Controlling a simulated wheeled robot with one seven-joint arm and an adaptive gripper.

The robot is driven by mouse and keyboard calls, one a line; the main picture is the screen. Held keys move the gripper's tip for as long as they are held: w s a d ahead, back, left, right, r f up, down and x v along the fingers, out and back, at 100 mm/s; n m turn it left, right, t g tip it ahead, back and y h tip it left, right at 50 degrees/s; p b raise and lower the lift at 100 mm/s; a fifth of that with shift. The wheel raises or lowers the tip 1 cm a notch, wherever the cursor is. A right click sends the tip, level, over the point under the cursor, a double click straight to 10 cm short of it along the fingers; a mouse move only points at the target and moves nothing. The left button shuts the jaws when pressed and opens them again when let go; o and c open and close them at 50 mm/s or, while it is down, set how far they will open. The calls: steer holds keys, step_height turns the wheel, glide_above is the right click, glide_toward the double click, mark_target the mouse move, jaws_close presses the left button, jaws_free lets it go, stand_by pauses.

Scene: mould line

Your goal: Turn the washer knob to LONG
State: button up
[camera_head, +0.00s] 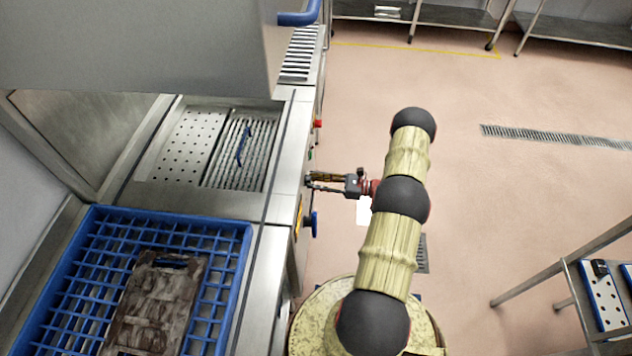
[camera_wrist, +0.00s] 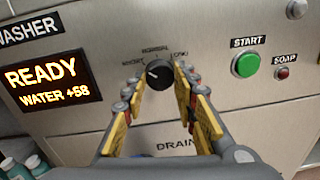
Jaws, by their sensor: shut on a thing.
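The black round washer knob (camera_wrist: 158,75) is on the steel front panel in the wrist view. Small labels arc above it: NORMAL at the top, LONG at the upper right, and a blurred one at the upper left. Its white mark seems to point to the upper left, toward that blurred label. My gripper (camera_wrist: 158,88) has its yellow-padded fingers on either side of the knob, shut on it. In the head view my gripper (camera_head: 312,182) reaches left to the washer's front; the knob is hidden there.
A display (camera_wrist: 47,82) reads READY, WATER +58. A green START button (camera_wrist: 245,64) and a red SOAP button (camera_wrist: 282,73) are right of the knob. A blue rack (camera_head: 238,262) holds a dirty brown mould (camera_head: 150,305). A blue handle (camera_head: 314,222) projects near my gripper.

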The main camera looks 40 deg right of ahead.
steer(key=shift+m, duration=0.3)
steer(key=shift+c, duration=0.5)
steer(key=m, duration=0.9)
steer(key=m+g, duration=0.1)
steer(key=m, duration=0.8)
steer(key=shift+w+d+r+y+b, duration=0.1)
steer(key=shift+d+r+y+b, duration=0.05)
steer(key=shift+y+b, duration=0.15)
steer(key=shift+m, duration=0.4)
steer(key=o, duration=1.2)
steer(key=shift+c, duration=0.2)
